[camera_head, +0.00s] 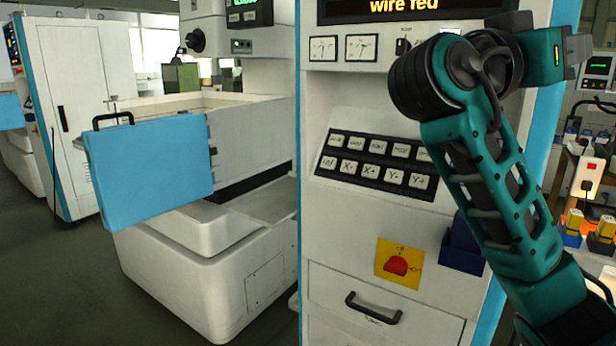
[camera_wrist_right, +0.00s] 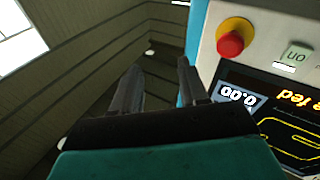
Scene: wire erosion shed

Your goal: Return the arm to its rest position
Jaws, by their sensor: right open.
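My right arm rises from the lower right of the head view and bends at its top in front of the machine's control cabinet (camera_head: 345,225). Its gripper lies at the upper right edge of the head view, only partly seen. In the right wrist view my right gripper (camera_wrist_right: 160,75) has its two dark fingers apart, with nothing between them. Beside the fingers, a red emergency button (camera_wrist_right: 230,44) on a yellow base and a display panel (camera_wrist_right: 285,120) show at the right. My left gripper is in neither view.
The cabinet has a keypad (camera_head: 375,165), a red knob on a yellow plate (camera_head: 398,262), a blue bin (camera_head: 463,245) and a drawer with a black handle (camera_head: 373,309). A blue door (camera_head: 150,172) stands open at left. Open floor (camera_head: 50,285) lies at the lower left.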

